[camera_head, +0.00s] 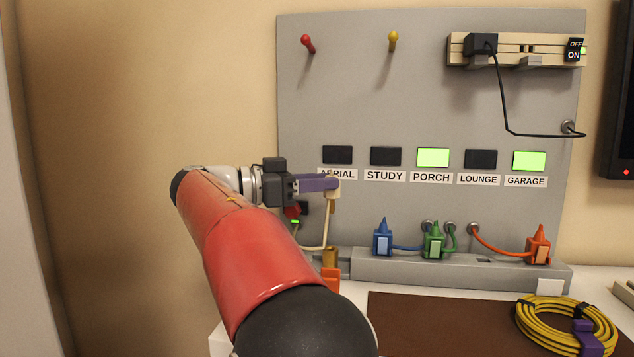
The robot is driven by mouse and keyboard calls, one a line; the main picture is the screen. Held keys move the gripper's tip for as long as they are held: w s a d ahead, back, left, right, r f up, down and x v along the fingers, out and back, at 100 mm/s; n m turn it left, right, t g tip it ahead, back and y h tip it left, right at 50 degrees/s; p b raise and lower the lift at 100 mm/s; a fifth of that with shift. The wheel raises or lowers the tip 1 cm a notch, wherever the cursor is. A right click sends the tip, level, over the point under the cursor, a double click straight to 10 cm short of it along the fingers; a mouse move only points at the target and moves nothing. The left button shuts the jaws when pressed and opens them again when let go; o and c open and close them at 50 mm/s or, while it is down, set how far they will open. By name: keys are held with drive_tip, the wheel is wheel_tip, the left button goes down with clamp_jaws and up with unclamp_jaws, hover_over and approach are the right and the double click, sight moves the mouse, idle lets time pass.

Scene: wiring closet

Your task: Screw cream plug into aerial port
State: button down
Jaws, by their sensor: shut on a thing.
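My gripper (330,184), with purple fingers, is shut on the cream plug (333,195) just below the AERIAL label (337,174). The plug is partly covered by the fingers. A cream cable (325,232) hangs from it and curves down to the left behind my arm. The dark AERIAL display (337,155) is above the label. I cannot make out the aerial port itself. A brass-coloured cylinder (330,257) stands below the plug at the left end of the grey ledge, apart from it; I cannot tell whether it is the port.
Blue (382,240), green (434,242) and orange (538,246) plugs stand along the grey ledge (460,272). PORCH and GARAGE displays are lit green. A power strip (515,50) is at upper right.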

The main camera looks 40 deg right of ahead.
drive_tip(key=shift+a+f+b, duration=0.1)
drive_tip(key=shift+b, duration=0.3)
wheel_tip(320, 180, down, 5)
drive_tip(key=b, duration=0.5)
drive_tip(key=shift+f+b, duration=0.2)
drive_tip(key=shift+b, duration=0.15)
drive_tip(key=shift+f+b, duration=1.3)
drive_tip(key=shift+b, duration=0.45)
idle(0.6)
drive_tip(key=shift+r, duration=0.15)
drive_tip(key=shift+r+p, duration=0.35)
drive_tip(key=shift+r, duration=0.15)
drive_tip(key=shift+w+b, duration=0.15)
drive_tip(key=shift+b, duration=0.2)
idle(1.0)
drive_tip(key=shift+f+b, duration=0.8)
drive_tip(key=shift+r, duration=0.1)
